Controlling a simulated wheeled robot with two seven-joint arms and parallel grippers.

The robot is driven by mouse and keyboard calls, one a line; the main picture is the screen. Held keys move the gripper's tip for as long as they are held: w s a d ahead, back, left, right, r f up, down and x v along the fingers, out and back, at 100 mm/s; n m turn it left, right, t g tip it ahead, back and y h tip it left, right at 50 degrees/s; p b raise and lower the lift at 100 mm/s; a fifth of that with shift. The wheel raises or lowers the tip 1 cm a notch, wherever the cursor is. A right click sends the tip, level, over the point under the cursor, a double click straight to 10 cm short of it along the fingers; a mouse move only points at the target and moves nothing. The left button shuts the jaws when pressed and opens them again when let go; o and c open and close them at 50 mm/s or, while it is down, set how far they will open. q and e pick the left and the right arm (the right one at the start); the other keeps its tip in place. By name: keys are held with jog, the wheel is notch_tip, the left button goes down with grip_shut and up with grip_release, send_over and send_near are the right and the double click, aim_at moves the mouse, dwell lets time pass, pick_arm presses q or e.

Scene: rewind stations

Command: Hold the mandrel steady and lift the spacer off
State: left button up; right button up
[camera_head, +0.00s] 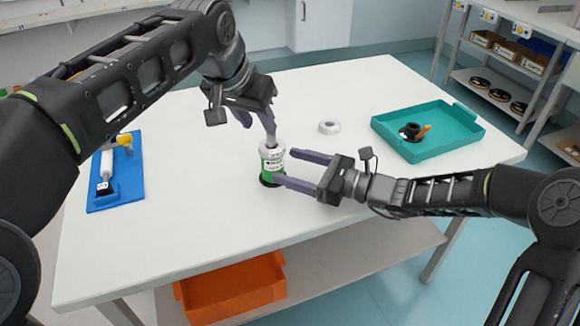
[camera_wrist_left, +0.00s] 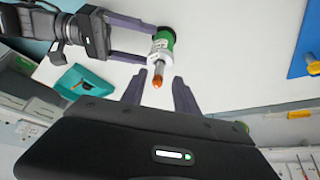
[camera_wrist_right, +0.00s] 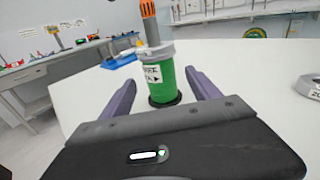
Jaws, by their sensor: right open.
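The mandrel (camera_wrist_right: 150,28), a grey rod with an orange tip, stands upright on the table. A green labelled roll (camera_wrist_right: 168,82) is around it above a black base, with a pale grey collar, apparently the spacer (camera_wrist_right: 155,52), on top. The left wrist view shows the orange tip (camera_wrist_left: 157,82) between the fingers of my left gripper (camera_wrist_left: 159,77), which is open above the stack, with gaps on both sides. My right gripper (camera_head: 287,166) is open and level, its fingertips on either side of the green roll (camera_head: 271,164). I cannot tell whether they touch it.
A loose white ring (camera_head: 329,127) lies behind the right gripper. A teal tray (camera_head: 462,137) holding a black part and an orange-handled item is at the right. A blue board (camera_head: 128,182) with a tool is at the left. An orange bin (camera_head: 230,290) sits on the lower shelf.

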jog(key=shift+w+a+f+m+t, duration=0.1)
jog(key=shift+a+f+m+t, duration=0.05)
jog(key=shift+a+m+t, duration=0.3)
jog(key=shift+x, duration=3.9)
jog(key=shift+c, duration=0.2)
